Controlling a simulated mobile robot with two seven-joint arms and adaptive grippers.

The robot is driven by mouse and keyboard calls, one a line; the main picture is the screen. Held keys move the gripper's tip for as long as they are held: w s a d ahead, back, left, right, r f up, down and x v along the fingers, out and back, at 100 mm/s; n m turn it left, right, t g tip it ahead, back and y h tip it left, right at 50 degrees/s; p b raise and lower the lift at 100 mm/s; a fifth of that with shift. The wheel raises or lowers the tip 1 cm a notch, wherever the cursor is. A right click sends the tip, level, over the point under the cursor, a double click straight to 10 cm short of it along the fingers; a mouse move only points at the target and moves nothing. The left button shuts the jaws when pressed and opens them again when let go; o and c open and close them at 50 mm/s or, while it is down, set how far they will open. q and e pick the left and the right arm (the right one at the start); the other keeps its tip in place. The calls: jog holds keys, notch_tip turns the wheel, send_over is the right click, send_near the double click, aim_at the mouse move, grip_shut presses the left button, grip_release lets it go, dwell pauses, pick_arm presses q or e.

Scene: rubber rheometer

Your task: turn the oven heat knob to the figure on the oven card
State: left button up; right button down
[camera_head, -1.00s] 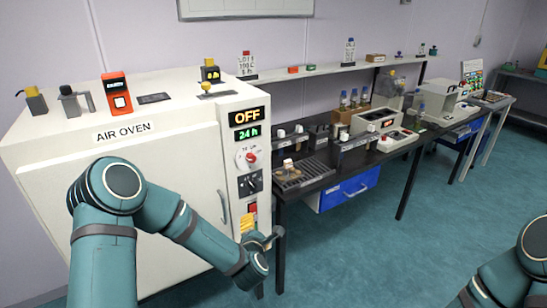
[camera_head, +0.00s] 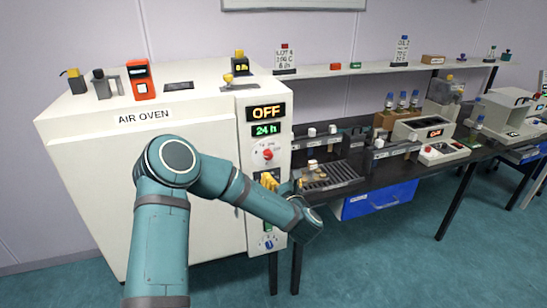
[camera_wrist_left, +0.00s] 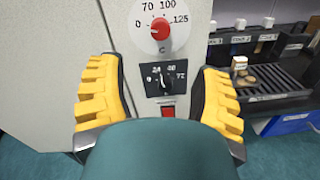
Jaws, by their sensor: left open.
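The air oven (camera_head: 75,150) stands at the left, its control panel on its right side. The heat knob (camera_head: 268,154) is red on a white dial; the left wrist view shows it (camera_wrist_left: 160,29) with figures including 70, 100 and 125. Where it points is too small to tell surely. My right gripper is out of view.
Below the heat dial is a black timer dial (camera_wrist_left: 164,79), with a red switch (camera_wrist_left: 168,111) under it. The display reads OFF (camera_head: 266,113), with 24 h (camera_head: 266,130) below. A bench (camera_head: 345,155) with a rack (camera_head: 330,175) stands close at the right.

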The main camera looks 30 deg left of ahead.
aim_at(269, 157)
pick_arm(q)
jog(key=x, duration=1.2)
jog(key=shift+w+a, duration=0.3)
grip_shut()
